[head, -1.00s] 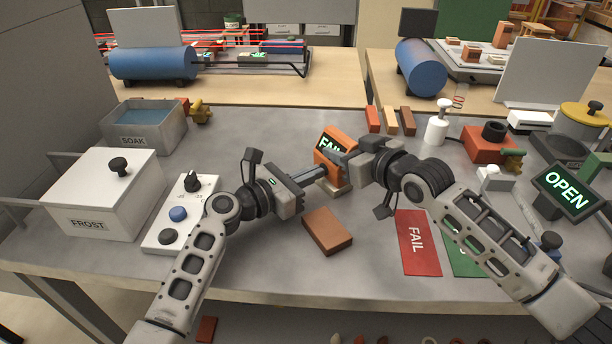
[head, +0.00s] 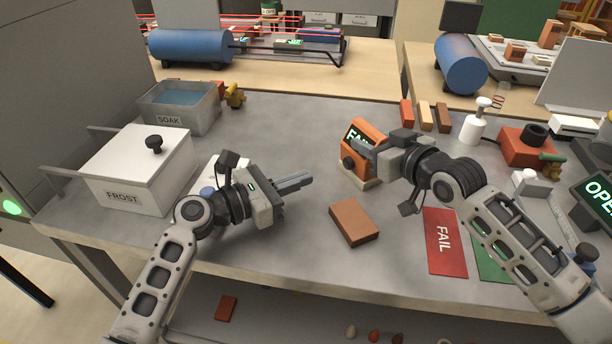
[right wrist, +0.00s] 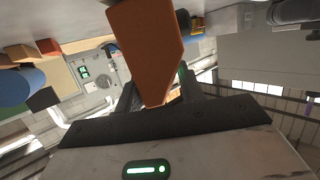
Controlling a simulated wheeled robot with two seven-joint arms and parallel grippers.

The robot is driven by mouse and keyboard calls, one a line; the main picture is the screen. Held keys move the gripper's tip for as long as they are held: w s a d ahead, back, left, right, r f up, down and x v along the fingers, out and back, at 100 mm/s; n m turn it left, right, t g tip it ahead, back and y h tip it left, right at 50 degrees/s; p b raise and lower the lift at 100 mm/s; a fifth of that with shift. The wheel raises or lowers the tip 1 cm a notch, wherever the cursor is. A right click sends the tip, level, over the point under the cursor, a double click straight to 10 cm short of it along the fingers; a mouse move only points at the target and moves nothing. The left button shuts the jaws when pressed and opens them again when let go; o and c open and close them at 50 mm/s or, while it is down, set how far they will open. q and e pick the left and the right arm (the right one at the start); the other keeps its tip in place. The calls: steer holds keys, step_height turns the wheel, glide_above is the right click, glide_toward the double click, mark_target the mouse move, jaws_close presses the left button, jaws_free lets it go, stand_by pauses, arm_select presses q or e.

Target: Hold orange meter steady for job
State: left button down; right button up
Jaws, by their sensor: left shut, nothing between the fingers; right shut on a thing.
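The orange meter (head: 366,138) stands on a pale base (head: 371,183) near the middle of the table, its dark screen with green letters partly hidden by my right gripper. My right gripper (head: 381,156) is shut on the meter from its right side. In the right wrist view the meter's orange body (right wrist: 146,50) sits between the fingers. My left gripper (head: 310,178) is shut and empty, apart from the meter, to its left above the table.
An orange-brown brick (head: 354,222) lies in front of the meter. A red FAIL card (head: 444,241) lies beside my right arm. The white FROST box (head: 137,168) and grey SOAK tub (head: 178,108) stand at the left.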

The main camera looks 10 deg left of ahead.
steer(key=shift+d+f, duration=0.15)
steer(key=shift+f, duration=0.45)
arm_select(q)
steer(key=shift+f, duration=0.1)
arm_select(e)
steer(key=o, duration=1)
steer(key=shift+c, duration=0.2)
steer(key=shift+r, duration=0.2)
steer(key=shift+r, duration=0.1)
steer(key=v, duration=1.2)
